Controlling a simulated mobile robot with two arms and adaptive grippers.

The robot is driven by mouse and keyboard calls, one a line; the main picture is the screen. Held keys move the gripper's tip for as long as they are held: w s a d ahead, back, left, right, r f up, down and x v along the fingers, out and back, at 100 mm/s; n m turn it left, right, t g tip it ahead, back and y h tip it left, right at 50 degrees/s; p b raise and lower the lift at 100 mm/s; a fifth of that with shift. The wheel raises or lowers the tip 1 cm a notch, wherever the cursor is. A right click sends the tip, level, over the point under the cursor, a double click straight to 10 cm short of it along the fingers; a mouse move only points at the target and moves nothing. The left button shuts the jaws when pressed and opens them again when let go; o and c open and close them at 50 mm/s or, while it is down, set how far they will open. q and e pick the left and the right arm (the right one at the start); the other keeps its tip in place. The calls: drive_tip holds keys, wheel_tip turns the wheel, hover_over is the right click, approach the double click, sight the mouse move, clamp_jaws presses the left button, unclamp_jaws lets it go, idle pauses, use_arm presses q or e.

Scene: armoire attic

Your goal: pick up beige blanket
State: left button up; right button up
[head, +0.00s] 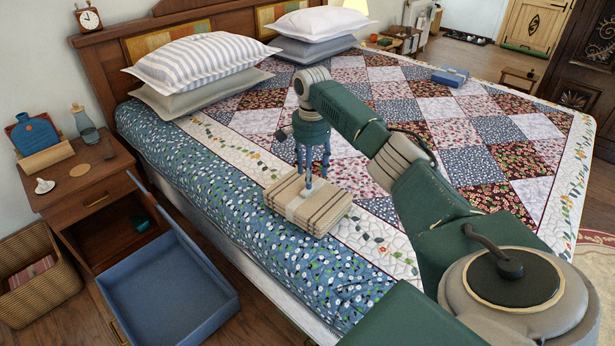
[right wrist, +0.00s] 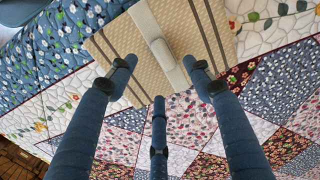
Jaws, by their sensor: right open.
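The beige blanket (head: 325,213) is a flat folded bundle with brown stripes and a pale band across it. It lies on the near side of the quilted bed. My right gripper (head: 309,188) points down directly over it, its blue fingers spread and open. In the right wrist view, the blanket (right wrist: 205,30) shows beyond the open fingers (right wrist: 160,72), with two fingertips over its edge and the third over the quilt. Nothing is held between the fingers. I cannot tell whether the fingertips touch the blanket. My left gripper is not in view.
Pillows (head: 200,62) lie at the headboard. A blue box (head: 455,77) lies farther across the bed. The quilt around the blanket is clear.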

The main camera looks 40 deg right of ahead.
sight(308, 198)
drive_tip(key=f, duration=0.5)
drive_tip(key=shift+w+a+f, duration=0.1)
drive_tip(key=shift+a+f, duration=0.1)
drive_tip(key=shift+f, duration=0.2)
drive_tip(key=shift+c, duration=0.2)
clamp_jaws()
